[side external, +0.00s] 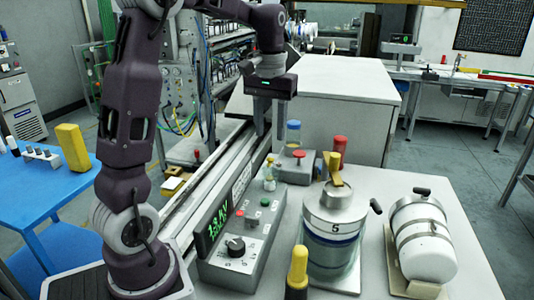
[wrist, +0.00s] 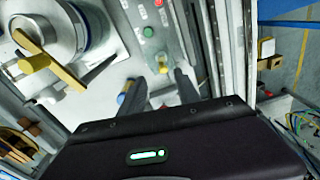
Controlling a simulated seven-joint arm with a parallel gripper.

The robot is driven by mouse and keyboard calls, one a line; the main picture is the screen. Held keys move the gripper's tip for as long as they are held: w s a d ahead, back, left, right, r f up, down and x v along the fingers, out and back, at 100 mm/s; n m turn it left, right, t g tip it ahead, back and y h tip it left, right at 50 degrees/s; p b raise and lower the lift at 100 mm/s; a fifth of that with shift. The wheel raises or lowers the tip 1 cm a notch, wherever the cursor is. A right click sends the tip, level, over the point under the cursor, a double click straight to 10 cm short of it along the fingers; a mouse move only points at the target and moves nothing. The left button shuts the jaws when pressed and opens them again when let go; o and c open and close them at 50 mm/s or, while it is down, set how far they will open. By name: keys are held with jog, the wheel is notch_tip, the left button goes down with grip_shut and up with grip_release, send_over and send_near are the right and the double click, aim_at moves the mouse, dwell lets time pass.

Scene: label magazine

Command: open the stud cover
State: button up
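No part is clearly marked as the stud cover. A small upright metal stud with yellow parts (side external: 270,177) stands at the far end of the grey control box (side external: 240,240); whether it is the cover, I cannot tell. A yellow-tipped stud also shows in the wrist view (wrist: 161,63), just beyond my fingertips and roughly between them. My gripper (side external: 271,125) hangs pointing down above and behind the box, apart from it. In the wrist view my gripper (wrist: 160,85) has its two fingers spread, with nothing held between them.
A canister marked 5 (side external: 332,225) with a yellow top handle stands right of the box. A red-knobbed block (side external: 294,170), a blue-topped jar (side external: 293,135) and a red-topped post (side external: 338,152) stand behind. A yellow-capped post (side external: 298,267) stands in front.

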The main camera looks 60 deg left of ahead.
aim_at(270, 171)
jog(key=shift+w+a+f+n, duration=0.45)
jog(key=shift+a+f+n, duration=0.25)
jog(key=shift+f+n, duration=0.2)
notch_tip(270, 171, down, 6)
jog(key=shift+r, duration=0.1)
grip_shut()
dwell(0.7)
